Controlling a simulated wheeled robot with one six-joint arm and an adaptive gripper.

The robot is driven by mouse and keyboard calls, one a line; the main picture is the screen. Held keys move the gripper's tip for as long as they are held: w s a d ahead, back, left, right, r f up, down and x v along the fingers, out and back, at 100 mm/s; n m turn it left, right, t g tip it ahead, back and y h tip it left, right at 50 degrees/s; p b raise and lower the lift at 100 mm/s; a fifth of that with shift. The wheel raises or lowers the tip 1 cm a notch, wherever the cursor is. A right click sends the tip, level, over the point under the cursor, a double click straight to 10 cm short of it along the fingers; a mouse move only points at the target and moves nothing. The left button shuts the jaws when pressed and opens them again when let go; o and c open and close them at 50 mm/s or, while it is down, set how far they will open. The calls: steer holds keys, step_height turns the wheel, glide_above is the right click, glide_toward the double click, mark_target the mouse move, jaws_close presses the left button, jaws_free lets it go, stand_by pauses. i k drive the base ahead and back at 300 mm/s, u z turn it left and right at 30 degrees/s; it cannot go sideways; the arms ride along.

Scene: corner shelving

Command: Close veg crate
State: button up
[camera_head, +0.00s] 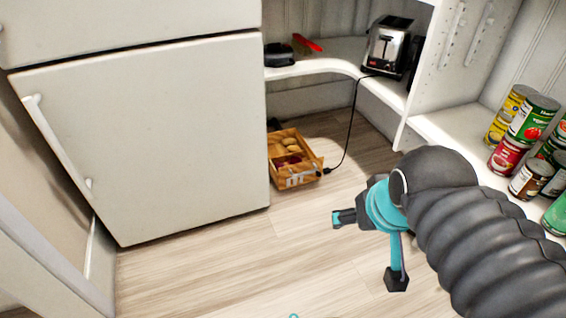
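The veg crate (315,173) is a small wooden box on the floor, just right of the fridge and below the corner shelf. Its top looks open, and yellowish and dark red vegetables (288,153) show inside. A pale label or plate is on its front. The fridge edge may hide part of its left side. My gripper (370,249) is right of and nearer than the crate, apart from it. Its two fingers are spread, with nothing between them.
A white fridge (150,140) stands left of the crate. A toaster (388,45) sits on the corner shelf, and its black cord (350,130) hangs down to the crate's right corner. Several cans (530,120) stand on the right shelf. The wooden floor (240,260) in front is clear.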

mark_target(277, 152)
steer(key=u, duration=1.95)
steer(key=i, duration=1.05)
steer(key=z, duration=1.5)
